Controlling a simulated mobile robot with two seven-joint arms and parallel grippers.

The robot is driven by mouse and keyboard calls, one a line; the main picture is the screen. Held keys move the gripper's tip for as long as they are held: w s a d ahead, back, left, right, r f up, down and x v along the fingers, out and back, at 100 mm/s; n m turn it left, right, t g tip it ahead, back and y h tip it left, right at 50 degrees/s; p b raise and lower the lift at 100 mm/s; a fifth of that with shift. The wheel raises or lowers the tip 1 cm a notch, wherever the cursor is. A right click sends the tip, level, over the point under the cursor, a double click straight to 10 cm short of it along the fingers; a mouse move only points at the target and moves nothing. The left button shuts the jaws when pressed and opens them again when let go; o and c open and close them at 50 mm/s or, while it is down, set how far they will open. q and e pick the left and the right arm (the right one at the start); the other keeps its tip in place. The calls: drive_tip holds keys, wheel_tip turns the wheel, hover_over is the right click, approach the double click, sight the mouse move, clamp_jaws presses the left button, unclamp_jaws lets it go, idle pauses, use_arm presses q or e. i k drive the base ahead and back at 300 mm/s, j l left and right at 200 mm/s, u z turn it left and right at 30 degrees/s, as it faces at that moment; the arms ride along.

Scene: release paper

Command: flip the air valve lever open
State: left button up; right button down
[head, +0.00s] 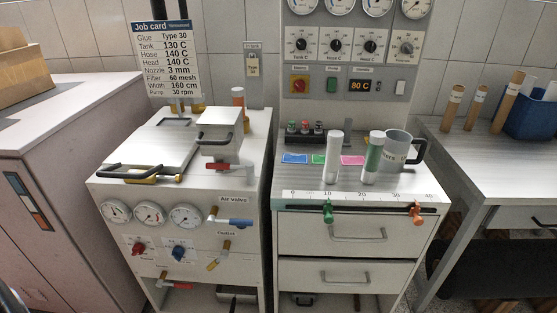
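The air valve (213,214) is a brass fitting on the front panel of the white machine, at the right of its gauges. Its blue lever (238,222) points to the right, nearly level with a slight downward tilt. The "Air valve" label (233,199) is just above it. A brass outlet fitting with a yellow lever (214,264) sits below, under the "Outlet" label (227,233). Neither of my grippers is in the head view.
Several gauges (149,213), a red knob (138,249) and a blue knob (178,253) lie left of the valve. A drawer cabinet (345,235) stands close to the right, with green (327,211) and orange (418,213) clamps on its front edge. The space before the panel looks clear.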

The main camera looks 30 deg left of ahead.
sight(211, 221)
drive_tip(key=u, duration=1.35)
